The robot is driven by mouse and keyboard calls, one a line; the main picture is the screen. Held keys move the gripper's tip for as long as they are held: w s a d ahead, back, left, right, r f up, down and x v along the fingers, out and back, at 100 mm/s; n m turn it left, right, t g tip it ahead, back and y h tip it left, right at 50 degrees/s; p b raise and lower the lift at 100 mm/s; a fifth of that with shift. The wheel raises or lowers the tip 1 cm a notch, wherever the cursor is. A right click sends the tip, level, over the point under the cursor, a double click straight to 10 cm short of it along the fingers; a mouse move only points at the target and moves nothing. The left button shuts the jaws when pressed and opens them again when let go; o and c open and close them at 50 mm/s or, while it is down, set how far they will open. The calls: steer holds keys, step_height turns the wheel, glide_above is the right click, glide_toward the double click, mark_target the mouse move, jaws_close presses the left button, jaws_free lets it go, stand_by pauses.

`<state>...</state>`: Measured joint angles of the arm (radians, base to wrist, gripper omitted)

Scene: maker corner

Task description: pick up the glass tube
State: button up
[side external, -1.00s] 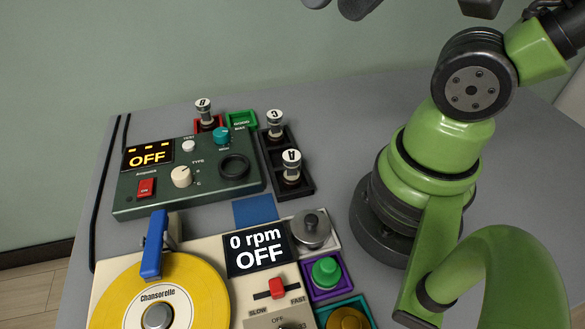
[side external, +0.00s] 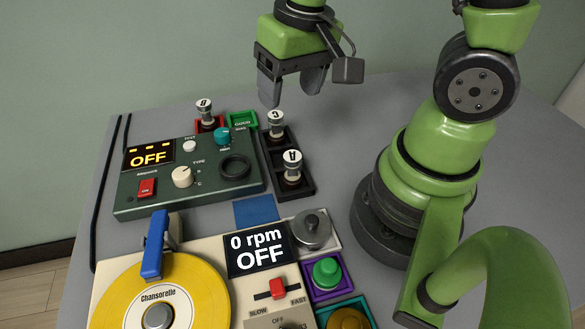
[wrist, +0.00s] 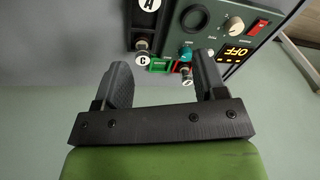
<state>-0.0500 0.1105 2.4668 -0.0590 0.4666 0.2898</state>
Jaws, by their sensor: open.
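Three glass tubes with lettered white caps stand upright. The tube marked C (side external: 276,122) and the tube marked A (side external: 292,166) are in the black rack (side external: 307,187). Another tube (side external: 205,112), its cap letter looking like B, stands in the red tray (side external: 219,121). In the wrist view, tube C (wrist: 142,57) and tube A (wrist: 149,10) show beyond the fingers, and the red-tray tube (wrist: 186,70) is near the right finger. My gripper (side external: 291,98) is open and empty, above and behind the rack, apart from every tube.
A green tray (side external: 242,120) labelled GOOD sits beside the red tray. A dark green tester (side external: 205,195) reading OFF has an empty round socket (side external: 234,167). A turntable (side external: 205,275) with a yellow disc is in front. Free table lies right of the rack.

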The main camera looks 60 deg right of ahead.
steer(key=g, duration=0.2)
glide_above(292, 156)
steer(key=f, duration=0.7)
steer(key=shift+d, duration=0.25)
steer(key=shift+a+f, duration=0.15)
steer(key=shift+f, duration=2.1)
steer(key=shift+a+f, duration=0.1)
steer(key=shift+f, duration=2.15)
steer(key=c, duration=1)
